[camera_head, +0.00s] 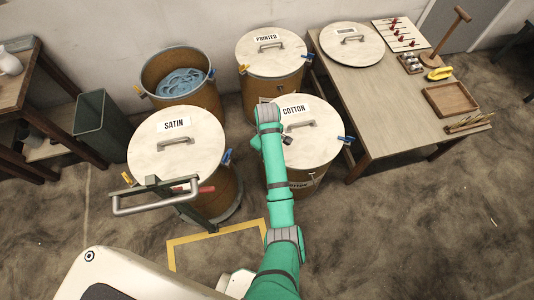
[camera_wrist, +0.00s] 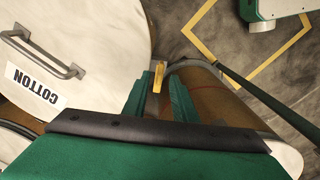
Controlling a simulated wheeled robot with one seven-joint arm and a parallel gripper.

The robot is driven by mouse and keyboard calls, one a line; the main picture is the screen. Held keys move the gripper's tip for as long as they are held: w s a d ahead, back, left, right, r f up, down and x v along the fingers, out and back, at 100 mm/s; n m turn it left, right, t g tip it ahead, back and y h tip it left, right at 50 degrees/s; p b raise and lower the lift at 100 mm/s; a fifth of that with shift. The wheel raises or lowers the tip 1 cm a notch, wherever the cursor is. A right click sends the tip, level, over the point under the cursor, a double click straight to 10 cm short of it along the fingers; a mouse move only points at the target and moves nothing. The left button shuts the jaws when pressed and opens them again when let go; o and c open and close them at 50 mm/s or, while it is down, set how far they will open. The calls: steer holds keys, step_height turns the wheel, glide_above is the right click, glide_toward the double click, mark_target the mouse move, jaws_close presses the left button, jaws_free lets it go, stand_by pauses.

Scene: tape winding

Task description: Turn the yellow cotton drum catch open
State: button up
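The cotton drum's white lid (camera_head: 317,148) carries a COTTON label and a grey handle; its lid also fills the left of the wrist view (camera_wrist: 105,30). The yellow catch (camera_wrist: 158,77) shows in the wrist view at the lid's edge, between the fingertips of my gripper (camera_wrist: 159,88). The green fingers stand apart, one on each side of it, with no clear sign of contact. In the head view my green arm reaches over the drum's left side and hides the yellow catch and my fingers. A blue catch (camera_head: 347,139) is on the drum's right side.
The satin drum (camera_head: 178,146) stands close on the left, on a cart with a grey handle (camera_head: 152,203). The printed drum (camera_head: 272,52) and an open drum with blue cloth (camera_head: 182,82) stand behind. A wooden table (camera_head: 388,100) is at right.

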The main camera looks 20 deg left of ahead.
step_height(320, 180, up, 8)
stand_by(0.5)
steer(key=shift+f, duration=0.1)
stand_by(0.4)
